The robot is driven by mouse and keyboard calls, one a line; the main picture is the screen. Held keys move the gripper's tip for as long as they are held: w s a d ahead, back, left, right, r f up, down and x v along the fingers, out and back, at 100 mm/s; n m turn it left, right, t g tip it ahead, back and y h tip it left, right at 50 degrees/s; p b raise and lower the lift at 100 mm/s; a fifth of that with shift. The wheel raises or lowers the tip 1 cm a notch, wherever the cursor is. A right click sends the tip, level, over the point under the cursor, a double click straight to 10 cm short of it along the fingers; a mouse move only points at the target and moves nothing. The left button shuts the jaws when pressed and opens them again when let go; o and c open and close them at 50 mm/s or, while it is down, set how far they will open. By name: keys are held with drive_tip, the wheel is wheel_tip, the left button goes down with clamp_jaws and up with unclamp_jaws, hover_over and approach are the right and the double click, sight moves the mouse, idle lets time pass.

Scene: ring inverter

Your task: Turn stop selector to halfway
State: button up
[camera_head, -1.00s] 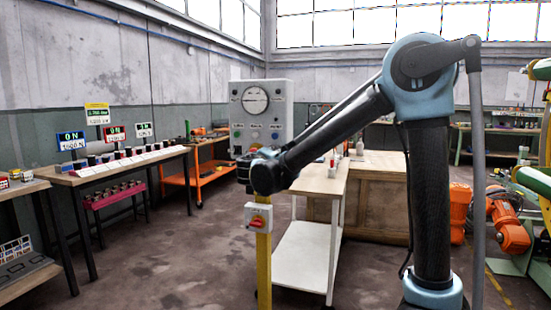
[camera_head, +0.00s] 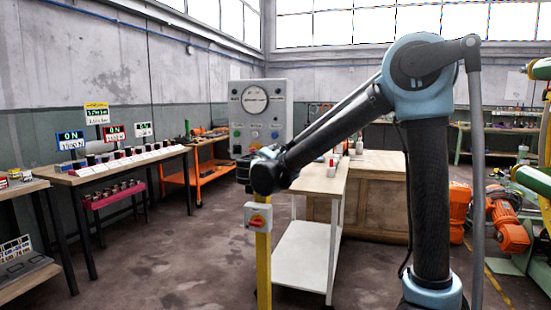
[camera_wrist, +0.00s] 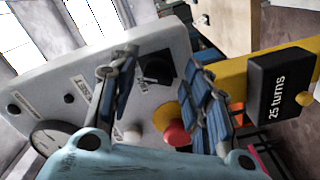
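A pale grey control panel (camera_head: 283,105) with a round gauge stands beyond my gripper (camera_head: 245,170) in the head view. In the wrist view my gripper (camera_wrist: 160,75) is open, with its blue-padded fingers apart and nothing held. A black knob (camera_wrist: 157,68) on the panel (camera_wrist: 75,70) shows between the fingers. A red mushroom button (camera_wrist: 177,134) on a yellow base is lower, near the right finger. The labels are too small to tell which control is the stop selector. I cannot tell whether the fingers touch the knob.
A black "25 turns" box (camera_wrist: 280,95) shows at the right of the wrist view. A white trolley (camera_head: 305,255) stands close on the right.

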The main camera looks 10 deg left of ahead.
drive_tip(key=shift+s, duration=0.1)
drive_tip(key=s, duration=1.1)
drive_tip(key=shift+s+a, duration=0.3)
drive_tip(key=shift+a, duration=0.15)
drive_tip(key=w+d+f+m+g+h, duration=0.1)
drive_tip(key=d+f+m+g+h, duration=0.2)
drive_tip(key=d, duration=0.9)
drive_tip(key=w+d+f+g, duration=0.1)
drive_tip(key=d+f+g, duration=0.3)
drive_tip(key=d, duration=0.7)
drive_tip(key=w+d+f+m+g+h, duration=0.15)
drive_tip(key=d+f, duration=0.25)
drive_tip(key=d, duration=0.8)
drive_tip(key=s+d+f+m+g+y, duration=0.25)
drive_tip(key=s+d+f+g, duration=0.25)
drive_tip(key=s+d+f, duration=0.55)
drive_tip(key=s+d+f+m+g+y, duration=0.1)
drive_tip(key=s+f, duration=0.5)
drive_tip(key=s, duration=0.6)
drive_tip(key=m+g+y, duration=0.1)
drive_tip(key=m+y, duration=0.1)
drive_tip(key=shift+s+f+m, duration=0.2)
drive_tip(key=shift+m, duration=0.2)
